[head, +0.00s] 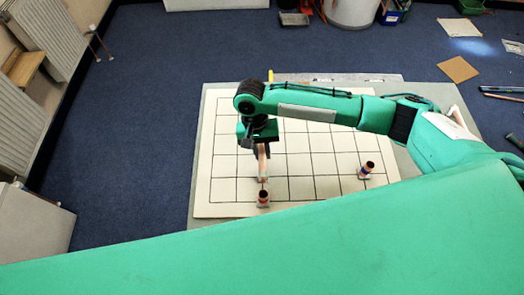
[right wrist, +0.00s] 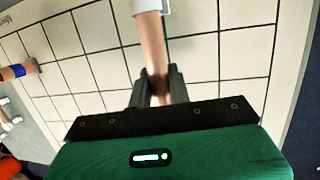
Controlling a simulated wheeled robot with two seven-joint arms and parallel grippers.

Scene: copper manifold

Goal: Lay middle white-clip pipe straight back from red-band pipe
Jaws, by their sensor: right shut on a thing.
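My right gripper (head: 262,146) reaches down over the white gridded board (head: 225,190). It is shut on a copper pipe (head: 262,163), which also shows between the fingers in the right wrist view (right wrist: 154,50). A white clip (right wrist: 151,6) is on the pipe at the top of that view. A short copper piece with a dark open end (head: 263,197) stands just in front of the held pipe; I cannot tell whether they touch, nor make out a red band. Another copper piece with a blue band (head: 365,171) stands to the right. My left gripper is not in view.
A blue-and-orange banded pipe (right wrist: 18,71) lies at the left edge in the right wrist view. The board's back left squares are clear. A strip of tools (head: 340,77) runs along the table's back edge. My green arm hides the front of the table.

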